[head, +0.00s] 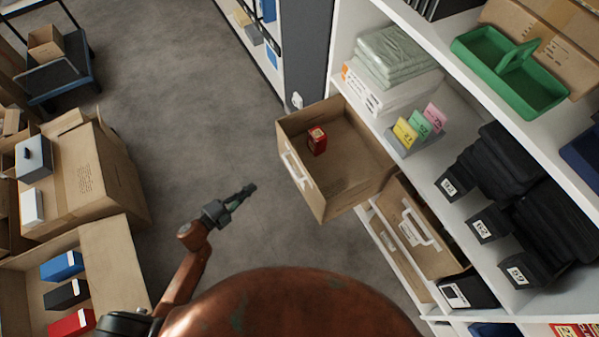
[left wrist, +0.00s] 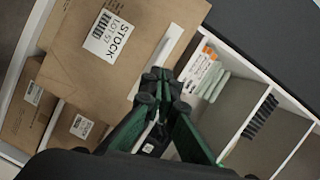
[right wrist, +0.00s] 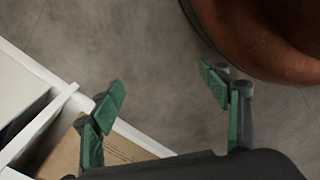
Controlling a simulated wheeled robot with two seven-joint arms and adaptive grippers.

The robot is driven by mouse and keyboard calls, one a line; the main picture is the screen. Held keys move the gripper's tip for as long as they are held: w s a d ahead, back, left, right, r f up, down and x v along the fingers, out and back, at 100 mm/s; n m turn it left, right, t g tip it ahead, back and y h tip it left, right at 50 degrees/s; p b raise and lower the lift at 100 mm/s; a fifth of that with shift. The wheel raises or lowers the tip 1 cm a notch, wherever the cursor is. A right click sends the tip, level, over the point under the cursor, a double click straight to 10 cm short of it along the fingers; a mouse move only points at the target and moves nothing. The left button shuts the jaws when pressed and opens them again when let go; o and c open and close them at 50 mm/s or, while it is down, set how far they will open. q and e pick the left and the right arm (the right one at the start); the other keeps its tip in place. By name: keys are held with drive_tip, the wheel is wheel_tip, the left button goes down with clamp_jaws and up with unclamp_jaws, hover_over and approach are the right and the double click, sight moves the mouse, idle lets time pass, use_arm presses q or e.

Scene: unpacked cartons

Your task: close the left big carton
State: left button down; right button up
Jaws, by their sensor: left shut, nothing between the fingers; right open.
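A big brown carton (head: 290,150) with a white handle stands pulled out of the white shelf unit like a drawer; it is the left one of two handled cartons. Its top is open and a small red box (head: 317,140) lies inside. My left gripper (head: 250,189) is shut and empty over the floor, to the left of this carton and apart from it. In the left wrist view my left gripper (left wrist: 160,80) shows its fingers together, over a cardboard face with a stock label (left wrist: 107,32). My right gripper (right wrist: 160,95) is open and empty; the head view does not show it.
A second handled carton (head: 415,222) sits pushed into the shelf unit. At left stand a carton with boxes on top (head: 85,180) and an open carton (head: 115,262) with several coloured boxes. A dark cart (head: 65,75) stands behind. The floor (head: 190,110) between is clear.

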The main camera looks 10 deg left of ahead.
use_arm(q)
drive_tip(key=d+r+m+g+h+b, duration=0.2)
drive_tip(key=d+m+h+b, duration=0.15)
drive_tip(key=d+m, duration=0.2)
drive_tip(key=b, duration=0.3)
approach(306, 171)
drive_tip(key=shift+m+g+h, duration=0.35)
drive_tip(key=shift+m+g, duration=0.05)
drive_tip(key=shift+m, duration=0.05)
drive_tip(key=x, duration=0.3)
drive_tip(key=f+x, duration=0.1)
drive_tip(key=x, duration=0.1)
drive_tip(key=shift+w, duration=0.55)
drive_tip(key=shift+w+d+r+b, duration=0.1)
drive_tip(key=shift+w+d+b, duration=0.25)
drive_tip(key=shift+d, duration=0.15)
use_arm(e)
drive_tip(key=w+a+r, duration=0.2)
drive_tip(key=w+r, duration=0.1)
drive_tip(key=r, duration=0.7)
drive_tip(key=shift+a+r+y, duration=0.3)
drive_tip(key=shift+r, duration=0.1)
